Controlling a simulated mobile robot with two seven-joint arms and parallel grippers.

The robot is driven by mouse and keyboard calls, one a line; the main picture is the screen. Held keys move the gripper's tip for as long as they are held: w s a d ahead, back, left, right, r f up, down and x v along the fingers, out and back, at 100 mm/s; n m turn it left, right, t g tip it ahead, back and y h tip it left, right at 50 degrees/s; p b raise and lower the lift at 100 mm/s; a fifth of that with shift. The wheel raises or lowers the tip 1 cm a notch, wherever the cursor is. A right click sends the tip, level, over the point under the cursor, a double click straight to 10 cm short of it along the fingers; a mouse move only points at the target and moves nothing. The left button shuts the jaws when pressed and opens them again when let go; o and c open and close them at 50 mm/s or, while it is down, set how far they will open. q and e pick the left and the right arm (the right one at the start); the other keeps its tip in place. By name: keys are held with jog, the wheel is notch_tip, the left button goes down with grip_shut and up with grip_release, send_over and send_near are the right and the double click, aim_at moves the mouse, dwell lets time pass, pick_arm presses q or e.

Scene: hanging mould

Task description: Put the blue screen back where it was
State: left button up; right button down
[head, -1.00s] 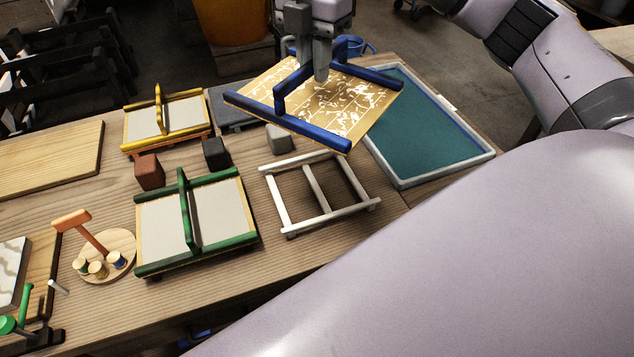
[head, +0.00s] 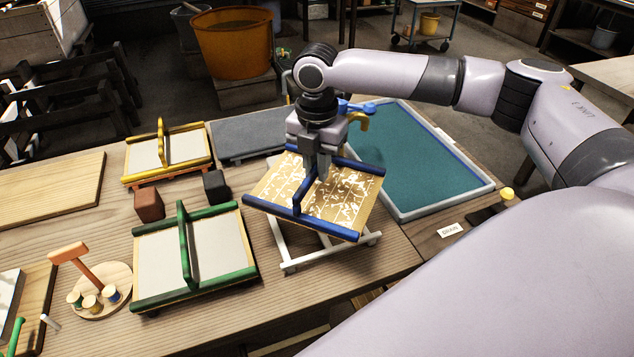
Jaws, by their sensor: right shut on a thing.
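The blue screen (head: 335,198) has blue bars on two edges, a blue handle bar across the middle and a tan sheet with a white pattern. My right gripper (head: 318,178) is shut on its handle bar. The screen is over the white stand (head: 290,250), turned a little and tilted against it. It hides most of the stand; whether they touch I cannot tell. My left gripper is not in view.
The green screen (head: 214,240) stands just left of the white stand. The yellow screen (head: 185,150) is farther back left. A teal-bottomed tray (head: 430,165) lies to the right. Dark (head: 216,186) and brown blocks (head: 149,205) stand between the screens. A grey slab (head: 238,140) lies behind.

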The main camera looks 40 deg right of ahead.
aim_at(317, 188)
jog(key=shift+f, duration=2.25)
jog(key=shift+f+p, duration=0.3)
jog(key=shift+f, duration=0.25)
jog(key=c, duration=1.1)
grip_release()
jog(key=shift+r, duration=0.1)
notch_tip(317, 188, up, 13)
jog(key=shift+f, duration=0.1)
jog(key=shift+s, duration=0.1)
